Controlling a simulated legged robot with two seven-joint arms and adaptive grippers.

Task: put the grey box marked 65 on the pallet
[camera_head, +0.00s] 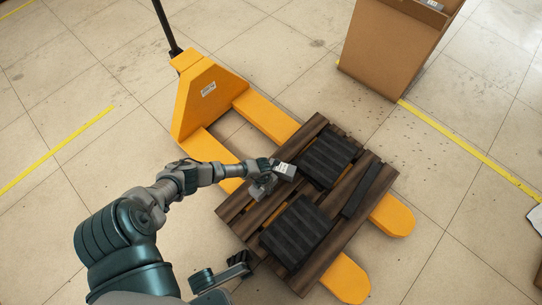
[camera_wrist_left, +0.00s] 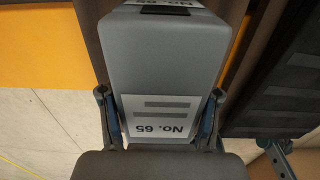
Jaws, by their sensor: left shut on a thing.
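The grey box (camera_head: 285,170) is held at the left edge of the upper dark slab on the pallet, as the head view shows it. In the left wrist view the grey box (camera_wrist_left: 165,60) fills the middle, with a white "No. 65" label facing the camera. My left gripper (camera_head: 268,180) is shut on it, one finger on each side in the wrist view (camera_wrist_left: 160,112). The brown slatted pallet (camera_head: 236,208) lies below. I cannot tell whether the box touches it. A dark part of mine, seemingly my right gripper (camera_head: 238,265), shows at the bottom; its jaws are unclear.
A yellow pallet jack (camera_head: 208,95) carries the pallet on its forks. Two black ribbed slabs (camera_head: 328,157) (camera_head: 297,232) and a narrow black bar (camera_head: 362,190) lie on the pallet. A large cardboard box (camera_head: 390,45) stands at the upper right. Tiled floor is clear at left.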

